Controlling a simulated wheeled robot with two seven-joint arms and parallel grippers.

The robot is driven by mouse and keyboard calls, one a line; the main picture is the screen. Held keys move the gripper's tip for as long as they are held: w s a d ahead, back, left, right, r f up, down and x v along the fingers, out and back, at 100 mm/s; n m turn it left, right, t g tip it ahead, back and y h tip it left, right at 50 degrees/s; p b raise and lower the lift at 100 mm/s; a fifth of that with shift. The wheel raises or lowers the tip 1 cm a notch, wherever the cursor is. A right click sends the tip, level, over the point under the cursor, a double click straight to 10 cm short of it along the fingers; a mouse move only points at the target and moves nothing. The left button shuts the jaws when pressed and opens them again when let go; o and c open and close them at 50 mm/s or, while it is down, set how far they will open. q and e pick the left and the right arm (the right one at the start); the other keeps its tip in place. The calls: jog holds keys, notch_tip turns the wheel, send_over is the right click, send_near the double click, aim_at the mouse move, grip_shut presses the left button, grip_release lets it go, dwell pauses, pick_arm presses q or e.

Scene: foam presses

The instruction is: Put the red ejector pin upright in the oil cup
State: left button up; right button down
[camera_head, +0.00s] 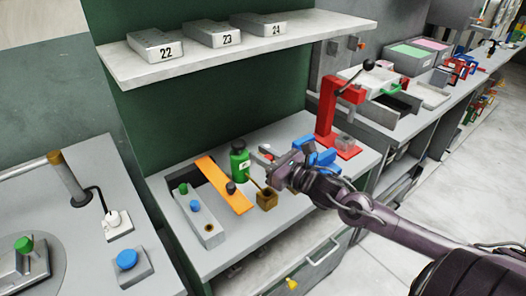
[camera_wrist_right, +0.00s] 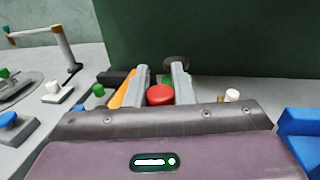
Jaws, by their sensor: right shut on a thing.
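My right gripper (camera_head: 279,180) is over the workbench, right beside and just above a small brown square cup (camera_head: 266,200), which looks like the oil cup. In the right wrist view, a round red head (camera_wrist_right: 160,95), which looks like the red ejector pin, sits between the two fingers of this gripper (camera_wrist_right: 160,80), which is shut on it. A thin yellowish stick leans out of the cup. My left gripper is not in view.
A green bottle (camera_head: 240,159) stands behind the cup. An orange strip (camera_head: 224,186) and a grey block with green and blue knobs (camera_head: 199,216) lie to the left. A red press (camera_head: 328,112) stands behind right. A shelf (camera_head: 300,43) hangs above. The bench front is clear.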

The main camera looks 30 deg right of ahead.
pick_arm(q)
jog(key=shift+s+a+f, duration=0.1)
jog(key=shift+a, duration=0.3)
pick_arm(e)
jog(key=shift+a+r, duration=0.1)
jog(key=shift+a, duration=0.15)
